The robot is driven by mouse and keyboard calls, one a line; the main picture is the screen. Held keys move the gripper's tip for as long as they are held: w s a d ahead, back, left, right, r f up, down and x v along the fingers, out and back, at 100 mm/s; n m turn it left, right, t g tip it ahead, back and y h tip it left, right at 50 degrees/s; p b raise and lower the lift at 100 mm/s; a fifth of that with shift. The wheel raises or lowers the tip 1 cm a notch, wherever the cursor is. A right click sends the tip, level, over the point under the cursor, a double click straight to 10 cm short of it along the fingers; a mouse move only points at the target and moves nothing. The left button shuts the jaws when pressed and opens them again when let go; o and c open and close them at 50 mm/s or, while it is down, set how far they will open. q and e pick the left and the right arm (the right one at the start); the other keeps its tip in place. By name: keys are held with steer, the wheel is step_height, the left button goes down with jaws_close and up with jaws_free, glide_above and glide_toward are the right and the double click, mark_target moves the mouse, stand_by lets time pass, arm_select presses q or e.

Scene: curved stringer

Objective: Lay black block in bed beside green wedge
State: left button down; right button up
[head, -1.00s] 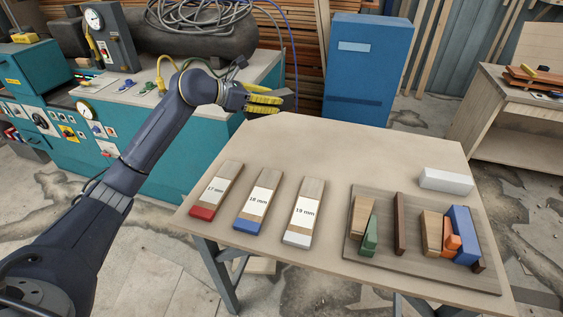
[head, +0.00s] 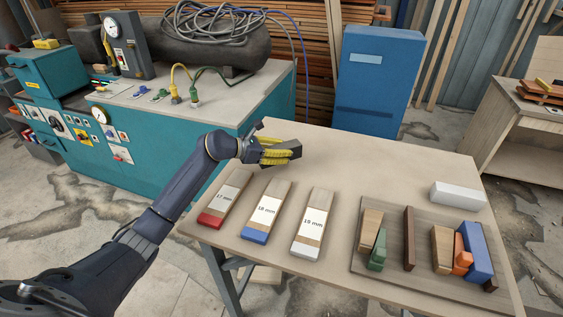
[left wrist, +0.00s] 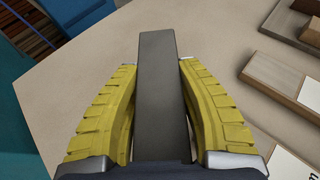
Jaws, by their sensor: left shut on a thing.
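My left gripper (head: 272,155) has yellow ribbed fingers and is shut on a black block (head: 292,147), above the far left part of the table. In the left wrist view the block (left wrist: 158,85) lies lengthwise between both fingers and points away from me. The bed is a dark wooden board (head: 408,278) at the table's right. On it the green wedge (head: 377,252) leans beside a light wood piece (head: 370,228) at the left. A dark brown strip (head: 409,238) stands right of the wedge, with bare board between them. My right gripper is not in view.
Right of the strip are another light wood piece (head: 441,250), an orange piece (head: 462,255) and a blue block (head: 476,252). A white block (head: 458,195) lies behind the board. Three labelled bars, marked 17 mm (head: 225,198), 18 mm (head: 266,211) and 19 mm (head: 313,223), lie at the front left.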

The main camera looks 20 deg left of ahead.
mark_target(282, 169)
arm_select(q)
steer(key=shift+f, duration=2.2)
steer(key=shift+f, duration=0.15)
steer(key=c, duration=1)
jaws_free()
steer(key=shift+o, duration=0.2)
steer(key=shift+s+a+r, duration=0.2)
steer(key=v, duration=1)
steer(key=shift+s+a+r, duration=0.15)
steer(key=shift+s+a, duration=0.05)
steer(key=shift+o, duration=1)
steer(key=shift+s+a+r, duration=0.2)
steer(key=shift+s+a, duration=0.05)
